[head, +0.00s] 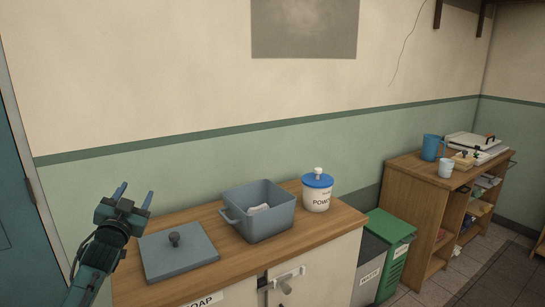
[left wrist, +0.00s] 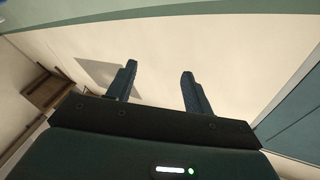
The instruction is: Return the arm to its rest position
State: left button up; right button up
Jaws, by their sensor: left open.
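My left gripper (head: 134,194) is raised at the left end of the wooden counter, fingers pointing up. It is open and empty. In the left wrist view its two fingers (left wrist: 160,88) stand apart with only wall beyond them. A grey lid (head: 178,252) with a dark knob lies on the counter just right of my left arm. A grey-blue tub (head: 258,222) stands open to the right of the lid, with something pale inside. My right gripper is in neither view.
A white powder jar (head: 317,195) with a blue lid stands right of the tub. A grey bin and a green bin (head: 390,240) stand beside the counter (head: 285,248). A wooden shelf unit (head: 420,205) holds a blue jug (head: 431,147) and a white cup (head: 446,169). A teal door (head: 20,210) is at far left.

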pick_arm(q)
jog(key=s+d+f+g+h, duration=0.1)
jog(key=s+d+f+g, duration=0.4)
jog(key=f, duration=0.6)
jog(key=s+d+f+h, duration=0.1)
jog(key=s+d+f, duration=0.2)
jog(key=s+f, duration=0.5)
jog(key=s+d+f+g, duration=0.1)
jog(key=s+d+f, duration=0.3)
jog(key=s, duration=0.4)
jog(key=s+d+f+n+g+h, duration=0.1)
jog(key=s+d+f, duration=0.3)
jog(key=s, duration=0.5)
jog(key=s+d+f+g+h, duration=0.1)
jog(key=s+d+f, duration=0.3)
jog(key=s, duration=0.5)
jog(key=shift+s+d+f+n+g, duration=0.2)
jog(key=shift+n+g, duration=0.1)
jog(key=shift+g, duration=0.5)
